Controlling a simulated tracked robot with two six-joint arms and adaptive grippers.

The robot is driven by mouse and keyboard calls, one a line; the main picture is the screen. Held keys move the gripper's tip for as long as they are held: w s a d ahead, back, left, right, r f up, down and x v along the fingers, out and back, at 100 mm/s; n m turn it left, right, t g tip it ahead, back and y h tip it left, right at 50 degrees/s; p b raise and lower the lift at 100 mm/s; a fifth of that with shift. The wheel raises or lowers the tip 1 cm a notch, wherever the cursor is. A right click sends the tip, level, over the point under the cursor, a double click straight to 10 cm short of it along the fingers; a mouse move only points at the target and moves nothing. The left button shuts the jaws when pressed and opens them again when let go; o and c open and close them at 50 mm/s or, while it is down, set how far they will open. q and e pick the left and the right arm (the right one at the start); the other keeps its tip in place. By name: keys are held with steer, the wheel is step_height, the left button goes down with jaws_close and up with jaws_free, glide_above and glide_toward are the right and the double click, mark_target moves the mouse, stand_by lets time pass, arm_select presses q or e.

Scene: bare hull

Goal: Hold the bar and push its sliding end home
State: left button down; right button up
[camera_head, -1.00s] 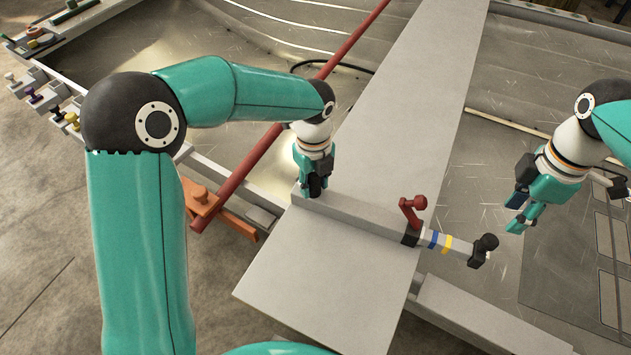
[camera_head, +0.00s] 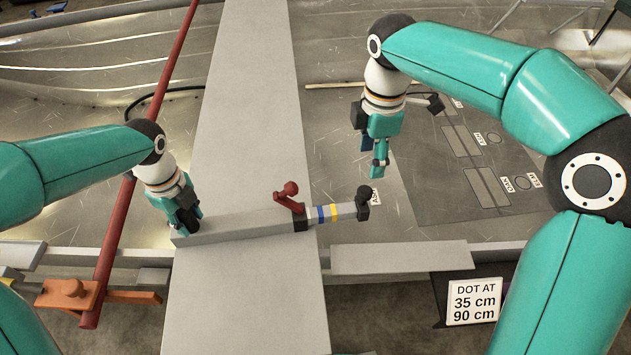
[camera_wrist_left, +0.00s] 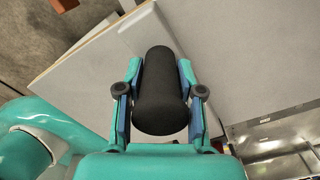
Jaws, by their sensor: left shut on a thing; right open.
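The bar (camera_head: 235,225) is a grey beam lying across the wide grey plank. A red lever (camera_head: 287,194) stands on a dark collar at its right end. The sliding end (camera_head: 325,213), pale with blue and yellow bands, sticks out to the right and ends in a black knob (camera_head: 363,200). My left gripper (camera_head: 186,224) is shut at the bar's left end. In the left wrist view a black rounded grip (camera_wrist_left: 160,92) lies between its fingers. My right gripper (camera_head: 378,172) is open and empty, above and slightly right of the black knob, apart from it.
The grey plank (camera_head: 250,90) runs front to back over the metal hull. A red pole (camera_head: 150,130) and an orange clamp (camera_head: 70,294) are at left. A sign (camera_head: 474,301) reads "DOT AT 35 cm 90 cm". A marked panel (camera_head: 450,180) lies at right.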

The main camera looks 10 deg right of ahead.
mark_target(365, 190)
step_height(365, 190, down, 10)
steer(key=shift+f, duration=0.1)
stand_by(0.4)
jaws_close()
